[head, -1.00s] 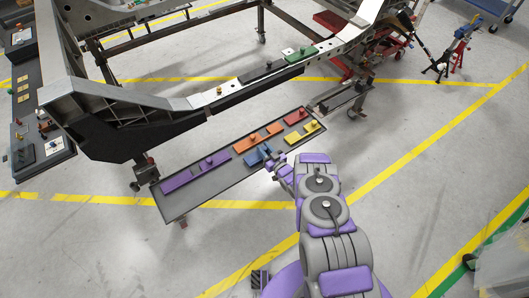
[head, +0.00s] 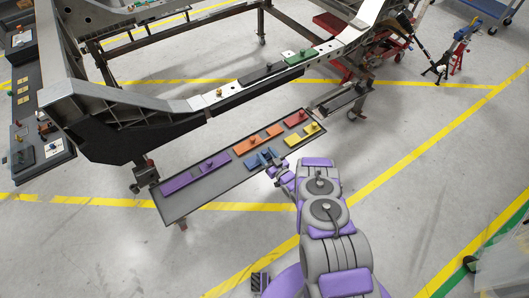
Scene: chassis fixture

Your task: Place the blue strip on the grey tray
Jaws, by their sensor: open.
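The small blue strip (head: 254,162) lies on the long dark grey tray (head: 205,198), near its front edge and just in front of the orange strip. My gripper (head: 271,168) is at the right end of the blue strip, over the tray's front edge. It is open. The fingers are small here, and I cannot tell whether they touch the strip. The purple wrist hides a little of the tray edge.
The tray also holds a purple strip (head: 189,178), an orange strip (head: 250,145), a red strip (head: 298,121) and a yellow strip (head: 294,139). Behind it, the chassis rail bears a green strip (head: 301,57) and a black strip (head: 262,72).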

